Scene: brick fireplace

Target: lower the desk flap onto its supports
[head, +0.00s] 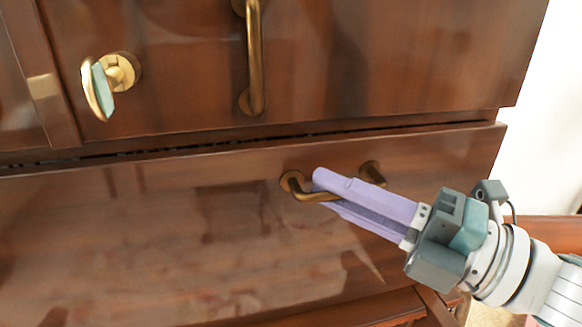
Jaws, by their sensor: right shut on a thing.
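The desk flap (120,237) is a glossy brown wooden panel across the lower part of the head view. It carries a brass bar handle (300,190) on its right half, with a round mount at each end. My right gripper (322,187), with long purple fingers, comes in from the right and is shut on this handle. The fingers hide the middle of the bar. A dark gap runs along the flap's top edge. The supports cannot be made out clearly. My left gripper is out of view.
Above the flap is an upper wooden front (400,62) with a vertical brass handle (255,60) and a brass knob with a pale green part (104,84). A wooden rail (350,308) shows below. A white wall (548,110) stands at the right.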

